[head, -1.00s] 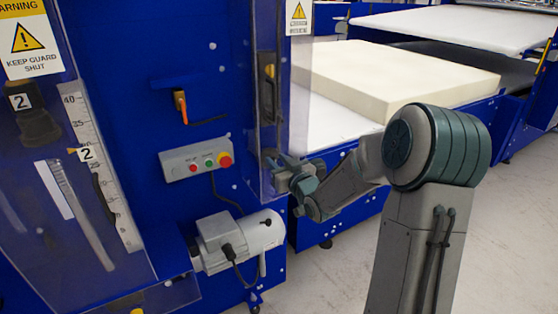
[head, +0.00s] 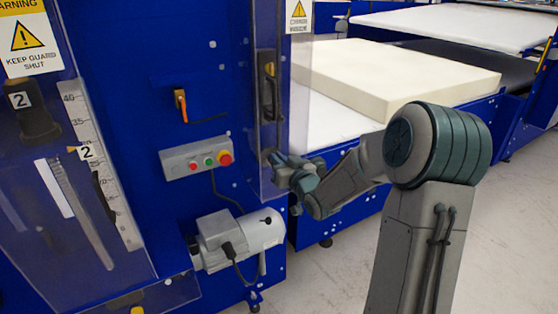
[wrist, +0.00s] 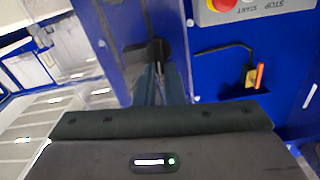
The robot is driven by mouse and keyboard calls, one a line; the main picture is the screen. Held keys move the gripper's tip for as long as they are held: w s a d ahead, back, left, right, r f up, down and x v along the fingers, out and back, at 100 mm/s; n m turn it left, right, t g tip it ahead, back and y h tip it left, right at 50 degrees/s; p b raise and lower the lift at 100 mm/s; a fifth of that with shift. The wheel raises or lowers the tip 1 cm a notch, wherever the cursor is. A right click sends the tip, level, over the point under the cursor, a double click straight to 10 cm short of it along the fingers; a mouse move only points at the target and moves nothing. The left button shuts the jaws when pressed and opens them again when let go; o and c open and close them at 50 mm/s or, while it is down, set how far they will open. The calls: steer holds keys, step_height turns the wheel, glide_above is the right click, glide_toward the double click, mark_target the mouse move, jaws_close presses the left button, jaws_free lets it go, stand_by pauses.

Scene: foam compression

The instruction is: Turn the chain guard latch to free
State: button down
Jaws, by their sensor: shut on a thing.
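The chain guard (head: 293,120) is a clear panel on the side of the blue machine, below a yellow warning sign. A dark latch (wrist: 147,52) shows at the guard's edge in the wrist view. My gripper (wrist: 158,72) is shut on this latch, and its fingers hide part of it. In the head view my gripper (head: 274,160) is at the lower part of the guard, and the latch is mostly hidden behind the fingers. I cannot read the latch's exact angle.
A grey button box (head: 196,157) and an orange-handled switch (head: 181,101) are left of my gripper. A motor (head: 240,240) juts out below. A cream foam block (head: 400,75) lies on the white conveyor behind my arm. Open floor is at the right.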

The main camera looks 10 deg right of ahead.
steer(key=shift+w+d+f+m+p, duration=0.1)
steer(key=shift+d+f+m+p, duration=0.4)
steer(key=shift+m, duration=2.25)
steer(key=shift+w+d+f+m+p, duration=0.1)
steer(key=shift+m+p, duration=0.8)
steer(key=shift+m, duration=1.8)
steer(key=shift+w+d+f+m+p, duration=0.2)
steer(key=shift+m+p, duration=0.5)
steer(key=shift+m, duration=2.05)
steer(key=shift+s+f, duration=0.15)
steer(key=c, duration=1.5)
jaws_free()
steer(key=shift+s, duration=0.1)
steer(key=b+v, duration=0.1)
steer(key=v, duration=1.2)
steer(key=shift+s+d, duration=0.1)
steer(key=shift+s, duration=0.15)
